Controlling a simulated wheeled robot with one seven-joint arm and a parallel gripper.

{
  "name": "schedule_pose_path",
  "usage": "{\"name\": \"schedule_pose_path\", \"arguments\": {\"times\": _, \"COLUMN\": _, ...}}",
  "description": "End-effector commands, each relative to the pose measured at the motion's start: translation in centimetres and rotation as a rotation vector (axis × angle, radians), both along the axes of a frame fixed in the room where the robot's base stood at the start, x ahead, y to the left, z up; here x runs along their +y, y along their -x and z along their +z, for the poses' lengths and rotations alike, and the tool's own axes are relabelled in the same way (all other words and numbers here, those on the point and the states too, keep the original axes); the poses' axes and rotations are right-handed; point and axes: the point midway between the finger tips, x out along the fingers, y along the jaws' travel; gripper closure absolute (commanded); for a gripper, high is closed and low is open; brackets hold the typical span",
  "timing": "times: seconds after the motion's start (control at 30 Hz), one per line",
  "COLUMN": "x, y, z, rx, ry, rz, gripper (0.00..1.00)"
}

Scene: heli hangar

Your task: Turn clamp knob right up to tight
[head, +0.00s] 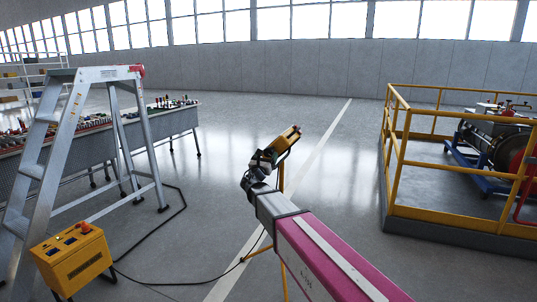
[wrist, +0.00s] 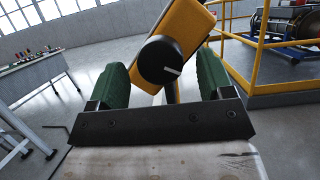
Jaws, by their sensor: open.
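The clamp knob (wrist: 163,62) is round and black with a white pointer line, set on the face of a yellow box (wrist: 188,28). In the wrist view it lies between the two green fingers of my gripper (wrist: 164,85), with a gap visible on each side.
An aluminium stepladder (head: 60,130) and a yellow control box (head: 74,262) stand at the left, with a black cable (head: 150,284) on the floor. A long bench (head: 165,122) is behind. A yellow railing (head: 397,150) encloses machinery at the right. Floor around the stand is mostly clear.

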Motion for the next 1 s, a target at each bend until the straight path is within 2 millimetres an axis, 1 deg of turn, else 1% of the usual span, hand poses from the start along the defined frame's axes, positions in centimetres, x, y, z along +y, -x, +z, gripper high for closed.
{"name": "schedule_pose_path", "arguments": {"times": 0.03, "x": -0.2, "y": -0.8, "z": 0.3, "rx": -0.001, "ry": 0.000, "rz": -0.002, "gripper": 0.26}}
{"name": "schedule_pose_path", "arguments": {"times": 0.2, "x": -0.6, "y": -1.9, "z": 0.8, "rx": 0.000, "ry": -0.001, "rz": 0.000, "gripper": 0.26}}
{"name": "schedule_pose_path", "arguments": {"times": 0.57, "x": -0.8, "y": -2.1, "z": 1.0, "rx": 0.000, "ry": -0.001, "rz": 0.000, "gripper": 0.26}}
{"name": "schedule_pose_path", "arguments": {"times": 0.6, "x": -0.8, "y": -2.1, "z": 1.0, "rx": 0.000, "ry": -0.001, "rz": 0.000, "gripper": 0.39}}
{"name": "schedule_pose_path", "arguments": {"times": 0.67, "x": -0.8, "y": -2.1, "z": 1.0, "rx": 0.000, "ry": -0.001, "rz": 0.000, "gripper": 0.59}}
{"name": "schedule_pose_path", "arguments": {"times": 0.7, "x": -0.8, "y": -2.1, "z": 1.0, "rx": 0.000, "ry": -0.001, "rz": 0.000, "gripper": 0.72}}
{"name": "schedule_pose_path", "arguments": {"times": 0.73, "x": -0.8, "y": -2.1, "z": 0.9, "rx": 0.000, "ry": -0.001, "rz": 0.000, "gripper": 0.73}}
{"name": "schedule_pose_path", "arguments": {"times": 1.0, "x": -0.8, "y": -2.1, "z": 0.9, "rx": -0.006, "ry": -0.016, "rz": 0.000, "gripper": 0.73}}
